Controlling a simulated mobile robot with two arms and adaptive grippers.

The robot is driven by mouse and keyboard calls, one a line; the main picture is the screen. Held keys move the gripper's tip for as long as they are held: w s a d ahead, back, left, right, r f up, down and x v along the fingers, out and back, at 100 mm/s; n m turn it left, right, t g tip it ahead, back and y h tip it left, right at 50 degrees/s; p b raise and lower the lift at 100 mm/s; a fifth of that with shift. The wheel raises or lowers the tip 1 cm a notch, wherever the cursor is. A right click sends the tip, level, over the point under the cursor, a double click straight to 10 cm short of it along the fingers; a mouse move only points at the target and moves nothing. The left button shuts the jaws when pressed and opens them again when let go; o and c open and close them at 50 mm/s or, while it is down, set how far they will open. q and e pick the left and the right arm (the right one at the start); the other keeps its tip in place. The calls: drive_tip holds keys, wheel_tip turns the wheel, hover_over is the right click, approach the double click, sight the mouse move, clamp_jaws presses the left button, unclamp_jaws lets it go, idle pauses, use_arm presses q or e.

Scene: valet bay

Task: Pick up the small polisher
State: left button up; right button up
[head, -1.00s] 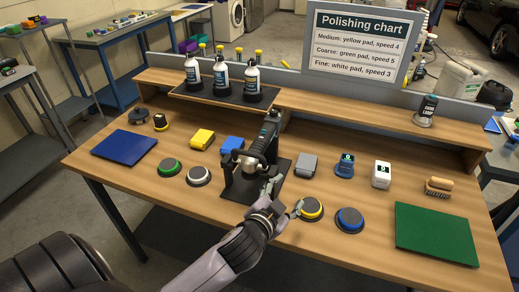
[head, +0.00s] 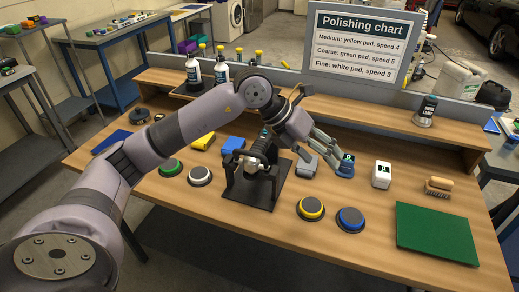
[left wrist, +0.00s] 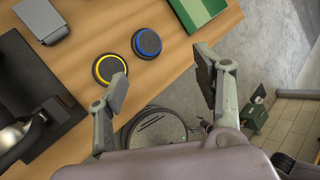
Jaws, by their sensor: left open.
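The small polisher (head: 258,152), dark with a grey metal part, rests in a black stand (head: 262,193) at the middle of the wooden bench. Part of the stand (left wrist: 55,105) and a shiny grey part of the polisher (left wrist: 12,137) show at the left of the left wrist view. My left gripper (head: 322,158) is to the right of the polisher in the head view, apart from it, and my forearm partly covers the polisher's top. In the left wrist view my left gripper (left wrist: 163,88) is open with nothing between its fingers. My right gripper is not in view.
A yellow-ringed pad (head: 311,208) and a blue-ringed pad (head: 350,219) lie right of the stand. Green-ringed (head: 171,168) and white (head: 200,176) pads lie left of it. A green mat (head: 435,233) is at the right. A raised shelf (head: 380,128) runs along the back.

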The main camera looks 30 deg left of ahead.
sight(258, 145)
use_arm(q)
drive_tip(key=a+r+n+y, duration=0.2)
drive_tip(key=a+y, duration=0.2)
drive_tip(key=a, duration=0.5)
drive_tip(key=a+r+n+y, duration=0.2)
drive_tip(key=a+y, duration=0.2)
drive_tip(key=a, duration=0.6)
drive_tip(key=shift+m, duration=0.3)
drive_tip(key=p+x, duration=0.1)
drive_tip(key=x, duration=0.2)
drive_tip(key=p+x, duration=0.1)
drive_tip(key=x, duration=0.3)
drive_tip(key=p+x, duration=0.1)
drive_tip(key=x, duration=0.3)
drive_tip(key=shift+w+d+f+p, duration=0.15)
drive_tip(key=shift+d+f+p, duration=0.05)
drive_tip(key=shift+d+p, duration=0.15)
drive_tip(key=shift+w+f, duration=0.2)
drive_tip(key=shift+f, duration=0.3)
drive_tip(key=shift+a+f+p, duration=0.1)
drive_tip(key=shift+f+p, duration=0.2)
drive_tip(key=shift+p, duration=0.1)
drive_tip(key=p+x, duration=0.2)
drive_tip(key=x, duration=0.1)
drive_tip(key=shift+a+f, duration=0.1)
drive_tip(key=shift+f, duration=0.2)
drive_tip(key=shift+w+f, duration=0.25)
drive_tip(key=shift+f, duration=0.25)
drive_tip(key=shift+c, duration=0.5)
